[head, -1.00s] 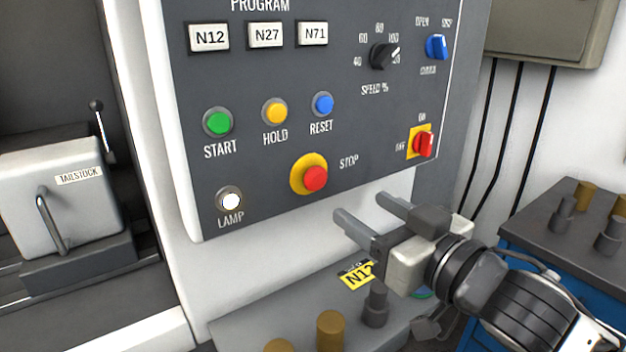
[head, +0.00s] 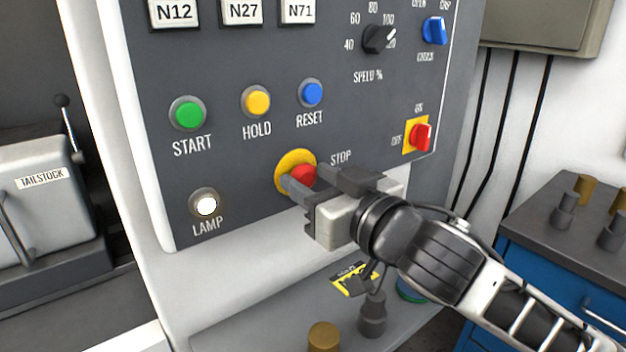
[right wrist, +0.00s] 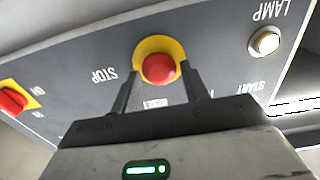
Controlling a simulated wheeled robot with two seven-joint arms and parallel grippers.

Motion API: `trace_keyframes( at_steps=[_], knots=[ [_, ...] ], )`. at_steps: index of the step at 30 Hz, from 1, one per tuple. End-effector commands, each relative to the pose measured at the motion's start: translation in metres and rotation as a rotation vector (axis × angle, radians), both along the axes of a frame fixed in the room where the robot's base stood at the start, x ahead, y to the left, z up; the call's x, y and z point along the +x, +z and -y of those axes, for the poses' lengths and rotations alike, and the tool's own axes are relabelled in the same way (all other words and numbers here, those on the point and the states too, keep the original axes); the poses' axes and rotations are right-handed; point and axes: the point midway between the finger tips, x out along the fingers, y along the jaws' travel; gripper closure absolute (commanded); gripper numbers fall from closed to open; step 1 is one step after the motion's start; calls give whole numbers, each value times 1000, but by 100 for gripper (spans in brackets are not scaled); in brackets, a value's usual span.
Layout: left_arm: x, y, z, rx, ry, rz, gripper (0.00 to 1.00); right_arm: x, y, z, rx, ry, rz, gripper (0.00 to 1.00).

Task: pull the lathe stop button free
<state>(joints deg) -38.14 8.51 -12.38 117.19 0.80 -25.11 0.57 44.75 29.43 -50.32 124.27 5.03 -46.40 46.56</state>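The red stop button (head: 303,175) sits on a round yellow base (head: 288,160) on the grey control panel, beside the STOP label. My right gripper (head: 306,182) is at the button, its fingers pointing at the panel. In the right wrist view the red button (right wrist: 160,69) lies between and just beyond the tips of the two spread fingers (right wrist: 160,85). The fingers are open; I cannot tell whether either one touches the button. My left gripper is not in view.
Near the button are the lit lamp button (head: 206,205), the hold button (head: 256,102), the reset button (head: 311,93) and a red switch (head: 421,137). A shelf below holds dark and brass pieces (head: 323,337). A blue cabinet (head: 540,275) stands right.

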Motion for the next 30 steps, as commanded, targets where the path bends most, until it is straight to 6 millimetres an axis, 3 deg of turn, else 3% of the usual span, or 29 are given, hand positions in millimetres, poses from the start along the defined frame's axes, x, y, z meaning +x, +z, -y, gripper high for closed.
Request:
trace_keyframes(
  at_steps=[1,4,5,13,21,22,23,24,30],
  knots=[
    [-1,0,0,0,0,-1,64,0,0,0,0,0,0,70],
    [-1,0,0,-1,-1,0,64,0,0,0,0,0,0,98],
    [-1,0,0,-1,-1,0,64,0,0,0,0,0,0,100],
    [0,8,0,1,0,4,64,-8,1,5,1,1,-3,100],
    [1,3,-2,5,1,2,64,-9,-1,6,-1,0,-1,100],
    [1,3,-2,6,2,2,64,-9,-1,6,-1,0,-1,55],
    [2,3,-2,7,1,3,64,-9,-1,6,-1,0,-1,46],
    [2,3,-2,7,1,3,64,-8,-1,6,-1,0,-1,42],
    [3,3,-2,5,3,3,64,-8,0,6,0,0,0,42]
  ],
)
